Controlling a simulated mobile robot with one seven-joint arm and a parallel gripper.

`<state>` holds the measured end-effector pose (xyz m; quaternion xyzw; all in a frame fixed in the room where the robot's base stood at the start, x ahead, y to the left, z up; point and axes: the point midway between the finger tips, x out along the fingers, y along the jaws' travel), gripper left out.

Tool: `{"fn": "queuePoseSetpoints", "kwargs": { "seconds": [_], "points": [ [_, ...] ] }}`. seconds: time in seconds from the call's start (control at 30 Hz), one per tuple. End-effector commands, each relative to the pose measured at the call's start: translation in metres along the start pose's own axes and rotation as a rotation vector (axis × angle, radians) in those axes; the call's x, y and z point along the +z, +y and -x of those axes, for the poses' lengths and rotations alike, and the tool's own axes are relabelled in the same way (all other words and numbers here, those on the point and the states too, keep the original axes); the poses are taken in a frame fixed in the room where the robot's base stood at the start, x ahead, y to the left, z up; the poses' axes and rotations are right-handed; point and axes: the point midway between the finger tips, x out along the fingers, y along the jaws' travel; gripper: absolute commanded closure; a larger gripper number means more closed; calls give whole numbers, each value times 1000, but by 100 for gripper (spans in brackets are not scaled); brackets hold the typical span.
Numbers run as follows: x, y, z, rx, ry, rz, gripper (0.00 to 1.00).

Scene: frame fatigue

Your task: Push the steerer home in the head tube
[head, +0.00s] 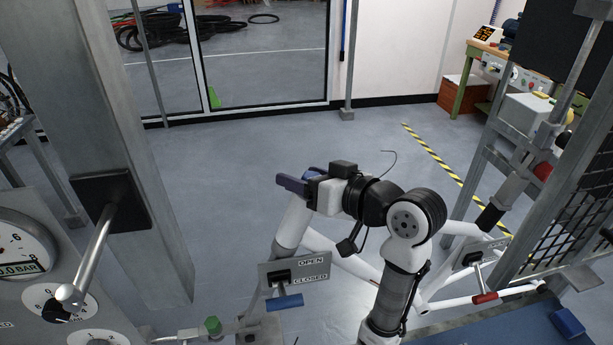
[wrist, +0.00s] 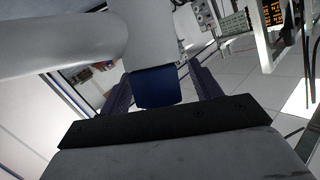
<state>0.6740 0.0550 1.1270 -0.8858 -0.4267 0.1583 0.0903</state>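The white bicycle frame stands at the centre of the head view, with its head tube (head: 291,228) rising toward my gripper (head: 298,180). In the wrist view the white tube (wrist: 150,35) ends in a blue cylindrical piece (wrist: 155,88). I cannot tell for sure whether this is the steerer's end. My gripper (wrist: 162,78) has its two dark fingers on either side of the blue piece, with a gap visible on the right. It looks open. The fingertips are partly hidden by the tube. How far the steerer sits in the head tube does not show.
A plate marked OPEN and CLOSED (head: 295,270) with a blue-handled lever (head: 285,303) stands below the head tube. A red-handled lever (head: 485,297) is at the right. A grey post (head: 125,130) and gauge panel (head: 25,250) stand left.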

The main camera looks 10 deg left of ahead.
Motion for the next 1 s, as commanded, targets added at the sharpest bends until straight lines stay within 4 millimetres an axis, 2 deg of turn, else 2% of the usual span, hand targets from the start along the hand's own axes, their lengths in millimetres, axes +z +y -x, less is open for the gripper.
{"fn": "queuePoseSetpoints", "kwargs": {
  "seconds": [0.23, 0.37, 0.8, 1.0],
  "points": [
    [0, 1, 1, 1, -1, -1, 37],
    [1, 2, 12, 3, 1, 1, 37],
    [1, 2, 107, 5, 3, 1, 37],
    [0, 1, 132, 2, 1, 1, 37]
  ]
}}
